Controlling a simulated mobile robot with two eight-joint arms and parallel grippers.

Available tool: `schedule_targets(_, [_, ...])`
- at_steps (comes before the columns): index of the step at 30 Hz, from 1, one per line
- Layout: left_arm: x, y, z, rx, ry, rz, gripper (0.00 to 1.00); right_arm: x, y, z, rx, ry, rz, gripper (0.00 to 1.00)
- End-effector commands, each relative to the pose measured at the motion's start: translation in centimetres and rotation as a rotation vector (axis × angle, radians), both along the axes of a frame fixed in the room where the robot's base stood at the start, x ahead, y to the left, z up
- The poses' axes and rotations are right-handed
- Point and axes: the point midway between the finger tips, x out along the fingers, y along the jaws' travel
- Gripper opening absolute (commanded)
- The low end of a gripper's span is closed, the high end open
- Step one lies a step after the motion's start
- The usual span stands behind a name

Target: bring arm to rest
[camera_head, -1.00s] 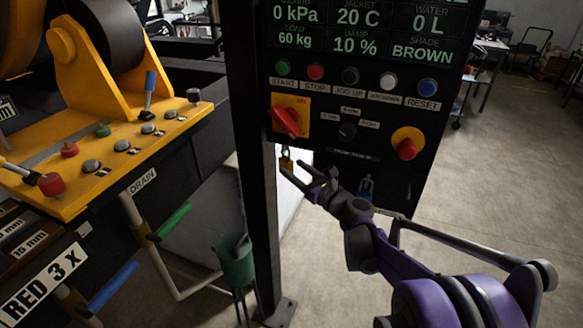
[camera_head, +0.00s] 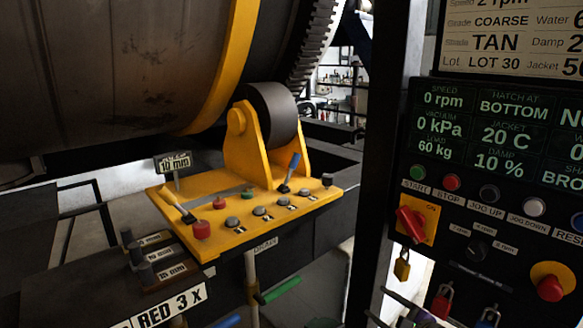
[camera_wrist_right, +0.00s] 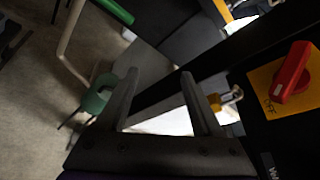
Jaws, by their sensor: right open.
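My right gripper (camera_head: 418,312) shows only partly at the bottom edge of the head view, below the control panel's red rotary switch (camera_head: 411,222). In the right wrist view its two fingers (camera_wrist_right: 158,74) are apart, with nothing seen between them. A brass padlock (camera_head: 402,266) hangs below the switch's yellow plate. In the wrist view the padlock (camera_wrist_right: 218,102) is just right of the right finger, partly hidden; I cannot tell whether they touch. The switch also shows there (camera_wrist_right: 293,72) at the right. My left gripper is not in view.
The dark control panel (camera_head: 470,200) stands close at the right, with a red padlock (camera_head: 441,301) low on it. A yellow console (camera_head: 225,215) with levers and knobs is left of the dark post (camera_head: 383,150).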

Motion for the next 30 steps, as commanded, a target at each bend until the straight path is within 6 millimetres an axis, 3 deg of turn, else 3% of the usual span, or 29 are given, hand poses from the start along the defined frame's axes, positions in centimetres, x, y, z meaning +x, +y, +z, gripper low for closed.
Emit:
schedule_targets(1, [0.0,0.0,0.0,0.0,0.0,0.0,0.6,-2.1,2.0,-0.9,-0.142,0.006,0.075,0.67])
schedule_targets(3, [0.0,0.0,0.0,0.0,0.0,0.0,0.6,-5.1,4.2,-2.6,-0.379,0.011,0.203,0.67])
schedule_targets(6, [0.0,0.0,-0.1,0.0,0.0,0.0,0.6,-10.3,6.4,-5.4,-0.744,0.008,0.422,0.67])
schedule_targets(9, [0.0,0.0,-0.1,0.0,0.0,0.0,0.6,-15.4,7.0,-8.2,-1.098,-0.005,0.662,0.67])
schedule_targets(12, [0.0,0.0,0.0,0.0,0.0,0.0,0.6,-19.7,6.3,-10.5,-1.398,-0.02,0.888,0.67])
schedule_targets(15, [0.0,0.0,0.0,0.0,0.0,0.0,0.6,-22.7,5.1,-12.1,-1.622,-0.032,1.072,0.67])
schedule_targets(21, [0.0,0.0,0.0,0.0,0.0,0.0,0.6,-25.2,3.5,-13.2,-1.828,-0.039,1.254,0.67])
schedule_targets(30, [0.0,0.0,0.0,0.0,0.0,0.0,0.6,-25.2,3.3,-13.2,-1.842,-0.038,1.266,0.67])
